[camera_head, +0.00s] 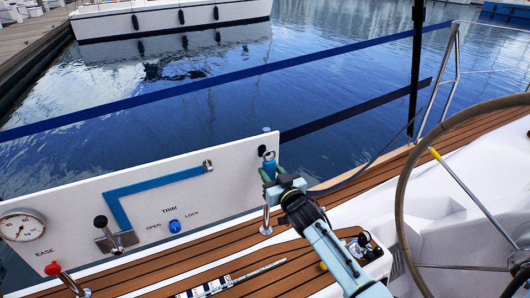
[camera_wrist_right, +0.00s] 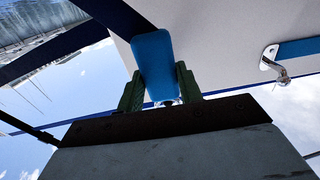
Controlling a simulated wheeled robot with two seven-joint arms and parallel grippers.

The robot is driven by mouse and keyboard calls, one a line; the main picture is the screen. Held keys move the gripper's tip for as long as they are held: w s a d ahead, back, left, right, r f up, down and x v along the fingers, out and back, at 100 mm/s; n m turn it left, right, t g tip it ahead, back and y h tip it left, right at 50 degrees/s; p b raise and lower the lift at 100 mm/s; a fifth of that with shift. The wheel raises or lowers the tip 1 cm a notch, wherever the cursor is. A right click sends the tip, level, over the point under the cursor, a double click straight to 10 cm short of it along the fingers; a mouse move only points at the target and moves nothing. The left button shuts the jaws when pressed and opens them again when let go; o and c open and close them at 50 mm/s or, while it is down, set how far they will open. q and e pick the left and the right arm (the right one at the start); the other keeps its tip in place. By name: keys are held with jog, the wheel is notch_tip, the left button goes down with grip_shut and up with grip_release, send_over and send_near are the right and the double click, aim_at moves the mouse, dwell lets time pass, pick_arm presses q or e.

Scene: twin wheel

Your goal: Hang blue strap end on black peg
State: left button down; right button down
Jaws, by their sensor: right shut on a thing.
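The blue strap end (camera_head: 269,158) is a short blue piece near the upper right corner of the white panel (camera_head: 235,165). My right gripper (camera_head: 270,172) has green fingers and is shut on it. In the right wrist view the blue strap end (camera_wrist_right: 152,58) stands up between the two green fingers of the right gripper (camera_wrist_right: 160,90). A small black peg (camera_head: 262,150) shows on the panel just beside the strap end's top. I cannot tell whether the strap end touches the peg or is around it. The peg is not clear in the wrist view. My left gripper is out of view.
The panel carries a gauge (camera_head: 22,226), a black-knobbed lever (camera_head: 103,228), a red knob (camera_head: 53,269), a blue knob (camera_head: 174,226) and a metal pin (camera_head: 207,166). A steering wheel (camera_head: 402,200) stands at right. A striped rod (camera_head: 215,286) lies on the deck.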

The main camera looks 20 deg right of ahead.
aim_at(271, 176)
jog(key=shift+w+b, duration=0.45)
jog(key=shift+w, duration=0.35)
dwell(0.4)
jog(key=shift+w+f+b, duration=0.45)
jog(key=shift+w+b, duration=0.05)
jog(key=shift+b, duration=0.1)
dwell(0.4)
jog(key=shift+w+f+b, duration=0.15)
jog(key=shift+f+b, duration=0.2)
jog(key=shift+f, duration=0.1)
dwell(0.9)
jog(key=c, duration=0.9)
grip_release()
jog(key=shift+o, duration=0.2)
